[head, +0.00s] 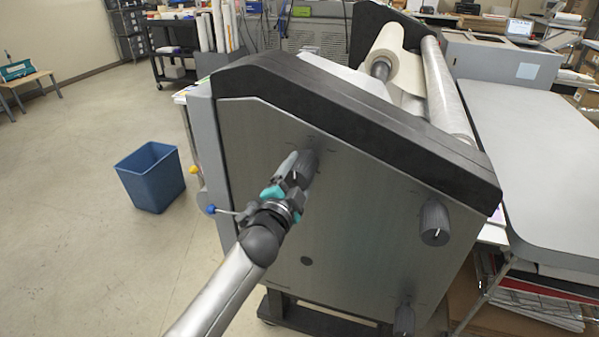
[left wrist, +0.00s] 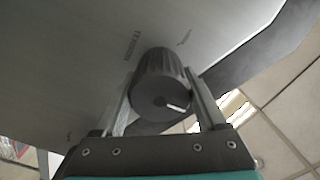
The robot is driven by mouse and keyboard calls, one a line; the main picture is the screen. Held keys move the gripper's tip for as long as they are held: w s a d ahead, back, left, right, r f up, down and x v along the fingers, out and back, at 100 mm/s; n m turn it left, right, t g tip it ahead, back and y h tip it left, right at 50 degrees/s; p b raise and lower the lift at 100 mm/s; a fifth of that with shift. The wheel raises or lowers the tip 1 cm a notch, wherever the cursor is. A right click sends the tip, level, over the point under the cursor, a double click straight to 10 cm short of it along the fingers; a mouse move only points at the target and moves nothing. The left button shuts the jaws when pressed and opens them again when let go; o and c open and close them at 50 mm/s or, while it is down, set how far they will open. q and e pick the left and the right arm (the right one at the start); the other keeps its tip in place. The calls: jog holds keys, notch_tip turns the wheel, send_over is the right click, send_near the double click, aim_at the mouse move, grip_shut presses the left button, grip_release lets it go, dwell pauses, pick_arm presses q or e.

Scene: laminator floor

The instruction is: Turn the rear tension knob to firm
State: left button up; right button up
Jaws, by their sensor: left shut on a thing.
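The laminator (head: 350,215) stands with its grey side panel facing me. A dark ribbed knob (head: 303,163) sits at the panel's upper left. My left gripper (head: 296,172) is at this knob, and its fingers are shut on it. In the left wrist view the knob (left wrist: 162,85) lies between the two fingers (left wrist: 163,98). A white pointer line on its face points to the lower right there. Small printed marks on the panel beside it are too blurred to read. Two similar knobs, one at the right (head: 435,222) and one lower down (head: 404,320), are untouched. My right gripper is not in view.
A blue bin (head: 151,177) stands on the floor to the left. A grey table (head: 530,150) adjoins the laminator at the right. Blue (head: 211,209) and yellow (head: 194,169) small knobs stick out at the laminator's left edge. The floor at the left is mostly clear.

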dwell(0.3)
pick_arm(q)
jog(key=o, duration=1.3)
jog(key=v, duration=1.5)
jog(key=shift+s+a+b, duration=0.1)
jog(key=shift+b, duration=0.3)
